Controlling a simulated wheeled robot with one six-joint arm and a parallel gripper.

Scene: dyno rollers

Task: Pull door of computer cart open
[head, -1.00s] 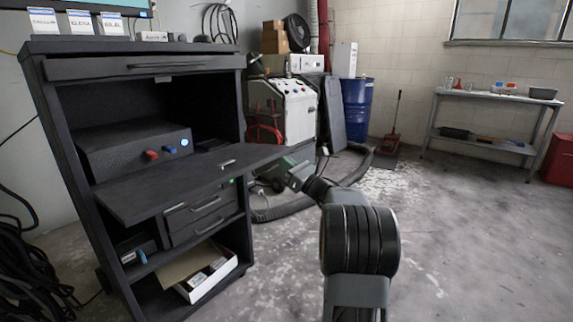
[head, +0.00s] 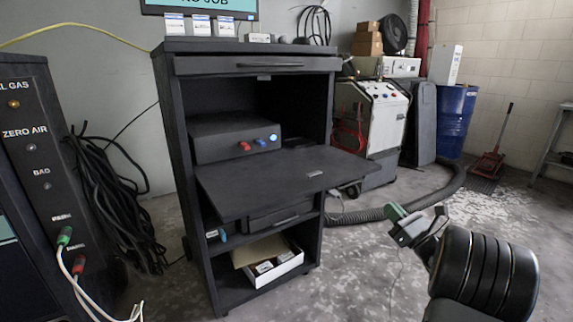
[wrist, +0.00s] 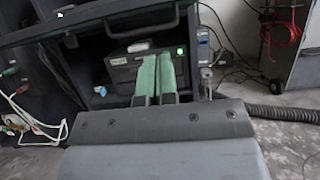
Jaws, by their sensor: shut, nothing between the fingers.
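The dark computer cart (head: 172,130) stands left of centre in the head view. Its door (head: 275,178) is a flat panel that is folded down and juts out roughly level, with a small handle (head: 314,174) near its front edge. My gripper (head: 393,216) is to the right of the door and apart from it, lower than the panel. In the wrist view its two green fingers (wrist: 156,76) lie together, shut and empty. The wrist view also shows the underside of the panel (wrist: 95,18) above the fingers and a dark unit with a green light inside the cart.
A white box (head: 280,270) lies on the cart's bottom shelf. Cables (head: 115,200) hang at the left beside a gas panel (head: 30,150). A grey hose (head: 370,216) runs across the floor behind my gripper. A blue drum (head: 453,125) stands at the back. The floor in front is clear.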

